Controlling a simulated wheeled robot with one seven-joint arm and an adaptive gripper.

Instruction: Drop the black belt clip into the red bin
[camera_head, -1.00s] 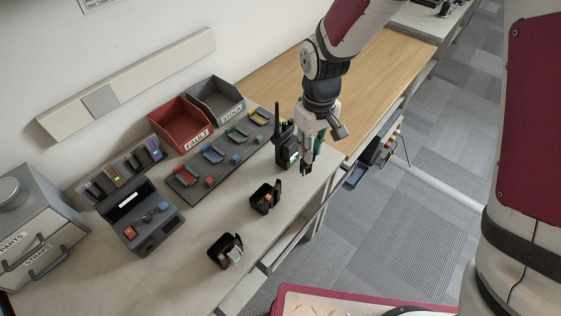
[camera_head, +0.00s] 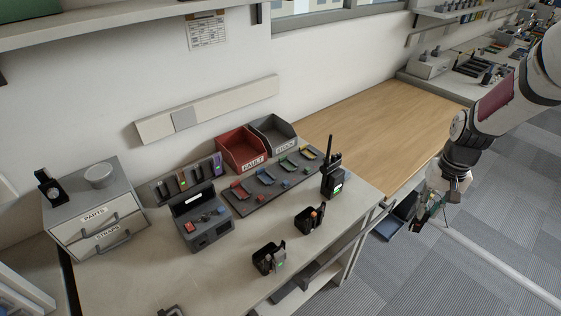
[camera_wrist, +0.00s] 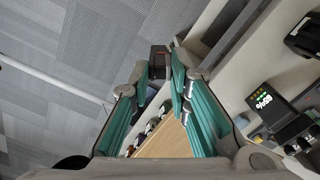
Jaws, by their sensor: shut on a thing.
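My gripper (camera_head: 421,219) is out to the right of the bench's front edge, over the floor side, and points down. In the wrist view my gripper (camera_wrist: 158,68) is shut on a small dark piece, which I take to be the black belt clip (camera_wrist: 159,52). The clip is too small to make out clearly in the head view. The red bin (camera_head: 232,143), labelled FAULT, stands at the back of the bench against the wall, well left of my gripper. Its visible inside looks empty.
A grey STOCK bin (camera_head: 271,128) adjoins the red bin. A radio with a tall antenna (camera_head: 333,182) stands near the bench's right corner. Two black cradles (camera_head: 309,219) (camera_head: 268,259) sit near the front edge. A dark open tray (camera_head: 396,217) juts out below the bench beside my gripper.

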